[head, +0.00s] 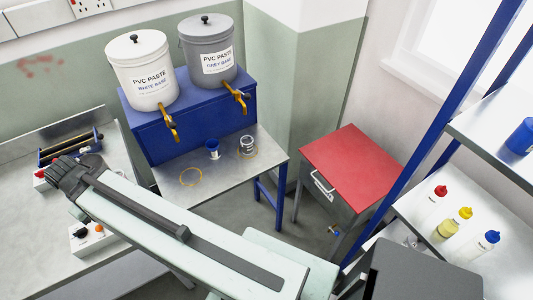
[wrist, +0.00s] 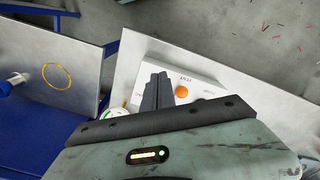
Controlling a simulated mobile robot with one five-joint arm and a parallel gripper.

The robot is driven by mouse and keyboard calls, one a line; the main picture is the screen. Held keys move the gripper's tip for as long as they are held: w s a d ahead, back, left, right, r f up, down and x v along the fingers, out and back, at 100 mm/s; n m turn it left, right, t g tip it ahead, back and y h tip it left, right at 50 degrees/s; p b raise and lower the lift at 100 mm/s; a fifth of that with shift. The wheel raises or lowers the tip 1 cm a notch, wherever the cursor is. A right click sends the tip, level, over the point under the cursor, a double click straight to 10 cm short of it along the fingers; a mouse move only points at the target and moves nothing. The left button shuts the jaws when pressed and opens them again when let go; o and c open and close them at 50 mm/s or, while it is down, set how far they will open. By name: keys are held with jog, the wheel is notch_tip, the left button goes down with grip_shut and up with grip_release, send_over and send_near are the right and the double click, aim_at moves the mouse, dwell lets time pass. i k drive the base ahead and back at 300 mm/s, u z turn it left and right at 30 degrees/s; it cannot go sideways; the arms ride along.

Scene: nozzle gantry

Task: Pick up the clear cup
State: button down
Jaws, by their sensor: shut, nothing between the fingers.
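A small clear-looking cup or tub (head: 248,146) with a pale label and dark markings stands on the metal table under the dispensers. A smaller clear object (head: 410,242) sits low on the right shelf; I cannot tell whether it is a cup. My gripper (wrist: 159,78) is shut and empty in the wrist view, its dark fingers together over a white control box (wrist: 185,82). In the head view, my arm reaches left and my gripper's dark end is far left of the labelled cup. No clear cup shows plainly in the wrist view.
White (head: 142,75) and grey (head: 208,50) paste buckets with brass taps sit above. A red-topped cabinet (head: 350,165) and a blue-post shelf with bottles (head: 458,222) are right.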

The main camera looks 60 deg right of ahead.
aim_at(247, 141)
jog(key=k, duration=0.5)
jog(key=u, duration=2.15)
jog(key=i, duration=0.9)
jog(key=z, duration=3.9)
jog(key=i, duration=1.05)
